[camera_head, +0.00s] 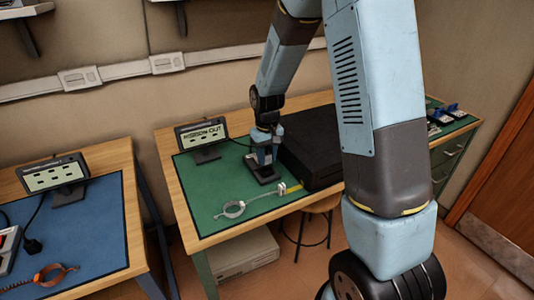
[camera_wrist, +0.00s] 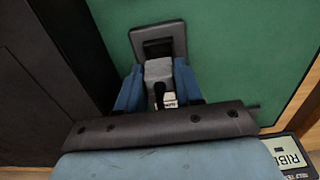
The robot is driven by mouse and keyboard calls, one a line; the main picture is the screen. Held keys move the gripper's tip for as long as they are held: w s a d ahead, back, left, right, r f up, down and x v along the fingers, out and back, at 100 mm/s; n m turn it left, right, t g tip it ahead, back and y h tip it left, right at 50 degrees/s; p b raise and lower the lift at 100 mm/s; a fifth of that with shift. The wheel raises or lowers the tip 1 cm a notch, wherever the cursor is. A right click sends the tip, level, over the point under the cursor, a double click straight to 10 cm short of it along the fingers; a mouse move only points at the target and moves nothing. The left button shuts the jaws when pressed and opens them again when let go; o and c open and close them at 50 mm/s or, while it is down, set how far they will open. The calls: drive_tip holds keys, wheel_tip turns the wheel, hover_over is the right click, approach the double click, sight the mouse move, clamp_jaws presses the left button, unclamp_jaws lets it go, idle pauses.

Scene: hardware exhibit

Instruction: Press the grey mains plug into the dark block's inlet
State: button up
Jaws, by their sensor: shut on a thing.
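My gripper (camera_wrist: 158,78) is shut on the grey mains plug (camera_wrist: 159,69), which sits between its two blue fingers in the wrist view. A dark cable runs back from the plug toward my wrist. The dark block (camera_wrist: 172,31) lies on the green mat just beyond the plug, with its dark inlet recess (camera_wrist: 158,47) facing the plug. The plug's front edge is at or very close to the recess; I cannot tell whether it is inside. In the head view my gripper (camera_head: 263,157) is low over the block (camera_head: 264,176); the plug is hard to make out there.
A large black case (camera_head: 310,147) stands right of the gripper on the green mat (camera_head: 208,184). A display unit (camera_head: 202,134) stands behind left. A second bench with a blue mat (camera_head: 95,230) is at left.

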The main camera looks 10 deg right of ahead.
sight(267, 164)
drive_tip(key=shift+f, duration=0.5)
drive_tip(key=shift+f, duration=1.3)
idle(1.9)
drive_tip(key=o, duration=0.9)
drive_tip(key=shift+c, duration=0.2)
drive_tip(key=o, duration=0.3)
drive_tip(key=shift+r, duration=0.7)
idle(0.5)
drive_tip(key=shift+r, duration=2.9)
